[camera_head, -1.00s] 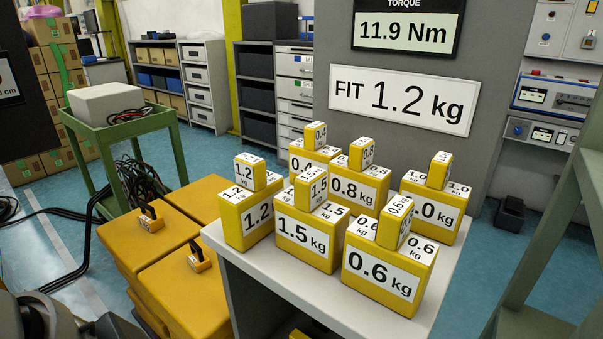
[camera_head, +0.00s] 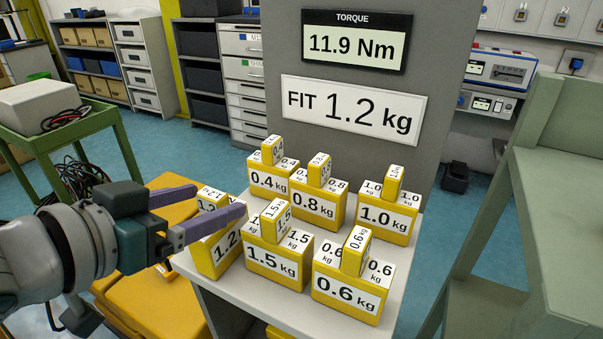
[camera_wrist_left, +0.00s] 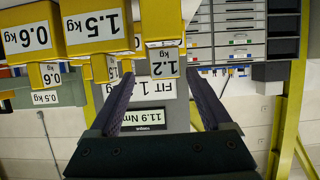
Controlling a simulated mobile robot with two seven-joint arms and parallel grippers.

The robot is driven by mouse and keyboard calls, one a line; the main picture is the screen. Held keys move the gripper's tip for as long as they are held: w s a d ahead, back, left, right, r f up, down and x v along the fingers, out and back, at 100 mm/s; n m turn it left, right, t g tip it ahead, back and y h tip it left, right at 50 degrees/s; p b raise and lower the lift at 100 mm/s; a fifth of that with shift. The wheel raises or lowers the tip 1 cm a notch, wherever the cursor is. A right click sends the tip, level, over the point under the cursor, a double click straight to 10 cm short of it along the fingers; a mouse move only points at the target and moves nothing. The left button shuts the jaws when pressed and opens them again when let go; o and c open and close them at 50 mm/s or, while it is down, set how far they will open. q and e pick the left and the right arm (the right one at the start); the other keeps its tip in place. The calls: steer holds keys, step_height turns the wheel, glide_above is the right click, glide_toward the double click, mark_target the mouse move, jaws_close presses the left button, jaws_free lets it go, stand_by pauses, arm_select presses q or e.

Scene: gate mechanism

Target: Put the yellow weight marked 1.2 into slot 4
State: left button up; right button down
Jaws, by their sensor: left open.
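The yellow weight marked 1.2 (camera_head: 222,254) stands at the left end of the pale table in the head view. Its top block, the grip, is partly hidden by my gripper's near finger. My left gripper (camera_head: 220,198) is open, its two purple fingers reaching in from the left on either side of this grip. In the left wrist view, which is upside down, the 1.2 grip (camera_wrist_left: 163,62) shows between the fingertips (camera_wrist_left: 160,72), and I cannot tell whether they touch it. The right gripper and slot 4 are not seen.
The 1.5 weight (camera_head: 272,262) stands close to the right of the 1.2 weight. The 0.6 (camera_head: 345,293), 0.4 (camera_head: 268,180), 0.8 (camera_head: 312,208) and 1.0 weights (camera_head: 382,220) share the table. A panel behind reads "FIT 1.2 kg" (camera_head: 352,112). A green-grey frame (camera_head: 550,220) stands at right.

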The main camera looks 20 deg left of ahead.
arm_select(q)
steer(key=shift+a+b+x, duration=0.15)
steer(key=shift+b+x, duration=0.1)
steer(key=shift+x, duration=1.25)
steer(key=shift+a+b+x, duration=0.2)
steer(key=shift+x, duration=1.3)
steer(key=shift+s+f, duration=0.1)
steer(key=shift+c, duration=0.3)
jaws_close()
steer(key=shift+r, duration=0.2)
